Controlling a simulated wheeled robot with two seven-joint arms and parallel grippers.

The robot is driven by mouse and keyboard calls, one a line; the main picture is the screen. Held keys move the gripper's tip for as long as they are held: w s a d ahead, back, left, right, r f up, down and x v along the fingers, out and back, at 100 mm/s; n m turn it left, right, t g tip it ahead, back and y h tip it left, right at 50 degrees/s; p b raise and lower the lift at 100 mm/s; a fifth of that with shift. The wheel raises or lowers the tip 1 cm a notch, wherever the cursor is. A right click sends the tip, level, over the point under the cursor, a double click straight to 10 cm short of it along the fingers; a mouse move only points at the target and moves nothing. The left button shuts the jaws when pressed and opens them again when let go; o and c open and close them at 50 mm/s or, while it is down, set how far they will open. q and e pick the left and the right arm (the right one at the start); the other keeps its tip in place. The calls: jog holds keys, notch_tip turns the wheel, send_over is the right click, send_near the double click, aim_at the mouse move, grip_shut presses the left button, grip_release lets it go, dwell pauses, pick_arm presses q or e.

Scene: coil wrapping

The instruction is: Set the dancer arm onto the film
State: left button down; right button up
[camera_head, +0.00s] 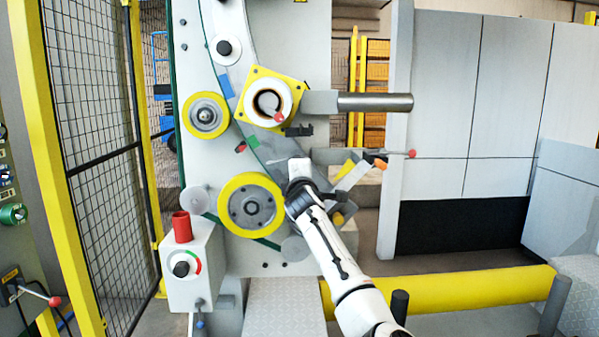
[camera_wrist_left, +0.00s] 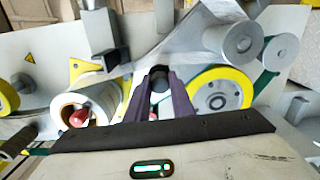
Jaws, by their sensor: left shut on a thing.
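My left gripper (camera_head: 298,180) is in front of the machine panel, just right of the lower yellow-rimmed wheel (camera_head: 250,205). In the left wrist view the gripper's purple fingers (camera_wrist_left: 160,92) are closed around a dark round-ended handle (camera_wrist_left: 160,77). Whether this handle belongs to the dancer arm is not clear, as the hand hides most of it in the head view. A grey film-like band (camera_wrist_left: 190,42) runs behind the fingers towards a grey roller (camera_wrist_left: 241,44). Whether anything presses on the film cannot be told. My right gripper is in neither view.
A white roll (camera_head: 268,97) on a yellow plate sits above the hand, with a grey bar (camera_head: 375,102) to its right. A yellow rail (camera_head: 460,293) crosses low; a mesh fence (camera_head: 95,130) stands left.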

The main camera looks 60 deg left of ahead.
pick_arm(q)
jog(key=shift+s+a+r, duration=0.1)
jog(key=shift+s+r, duration=0.05)
jog(key=c, duration=1.5)
grip_release()
jog(key=shift+c, duration=0.2)
jog(key=b+v, duration=0.1)
jog(key=v, duration=0.6)
jog(key=shift+d, duration=0.25)
